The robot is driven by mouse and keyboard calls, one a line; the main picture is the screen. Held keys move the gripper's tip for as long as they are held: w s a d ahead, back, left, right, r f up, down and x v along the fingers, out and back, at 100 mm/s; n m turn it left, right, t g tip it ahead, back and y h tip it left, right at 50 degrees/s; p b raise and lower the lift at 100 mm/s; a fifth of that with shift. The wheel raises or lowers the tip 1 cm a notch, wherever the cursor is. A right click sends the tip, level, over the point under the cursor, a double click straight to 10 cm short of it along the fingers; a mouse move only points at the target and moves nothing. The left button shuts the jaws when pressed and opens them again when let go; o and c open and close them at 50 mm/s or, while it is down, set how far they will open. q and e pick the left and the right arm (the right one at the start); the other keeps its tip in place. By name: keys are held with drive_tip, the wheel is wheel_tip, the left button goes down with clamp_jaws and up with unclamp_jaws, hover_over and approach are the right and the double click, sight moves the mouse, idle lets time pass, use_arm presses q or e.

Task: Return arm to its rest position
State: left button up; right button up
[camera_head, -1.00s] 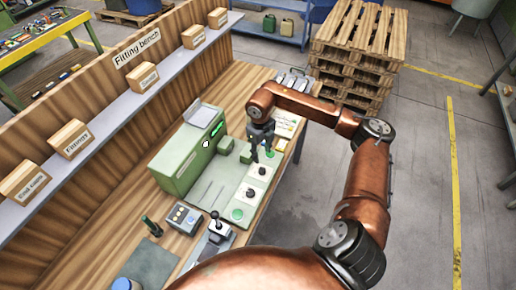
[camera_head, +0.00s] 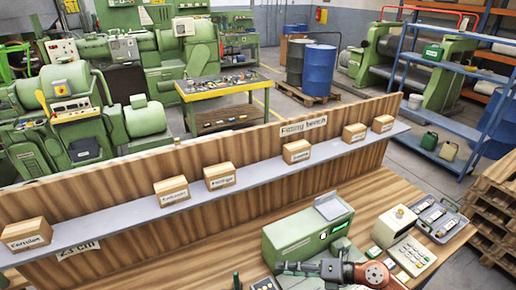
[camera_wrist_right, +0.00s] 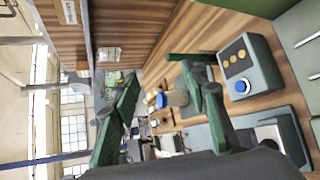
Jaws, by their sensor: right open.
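My right gripper (camera_head: 284,268) shows at the bottom of the head view, in front of the green box-shaped machine (camera_head: 292,236) on the fitting bench. Its copper-coloured arm link comes in at the bottom edge. In the right wrist view the green fingers of the right gripper (camera_wrist_right: 163,95) are spread apart with nothing between them. Beyond them are the bench's wooden back panel and a grey control box (camera_wrist_right: 247,66) with a blue button and yellow knobs.
The fitting bench has a shelf (camera_head: 110,222) with several labelled cardboard boxes. A cream keypad device (camera_head: 411,257) and a grey tray (camera_head: 440,220) stand right of the green machine. Wooden pallets (camera_head: 490,215) are stacked at the right edge. Green machines and blue barrels stand behind.

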wheel_tip(320, 180, up, 7)
drive_tip(key=w+m+t+y, duration=0.2)
drive_tip(key=m+t, duration=0.2)
drive_tip(key=t, duration=0.1)
drive_tip(key=w+d+r+m+t+h, duration=0.2)
drive_tip(key=w+d+m+t+h, duration=0.2)
drive_tip(key=d+m+t+h, duration=0.7)
drive_tip(key=s+d+f+m+g+h, duration=0.3)
drive_tip(key=d+f+m, duration=0.5)
drive_tip(key=s+d+f+m+g+h, duration=0.4)
drive_tip(key=d+f+m, duration=0.4)
drive_tip(key=s+a+f+m+g+y, duration=0.1)
drive_tip(key=s+f+m+g, duration=0.3)
drive_tip(key=s+f, duration=0.65)
drive_tip(key=s+a+f+m+g+y, duration=0.1)
drive_tip(key=s+f+g, duration=0.55)
drive_tip(key=s, duration=0.75)
wheel_tip(320, 180, down, 29)
drive_tip(key=b, duration=0.1)
drive_tip(key=s+f+n+g+y+b, duration=0.1)
drive_tip(key=s+f+g, duration=0.1)
drive_tip(key=s+f, duration=1.9)
drive_tip(key=shift+a, duration=0.4)
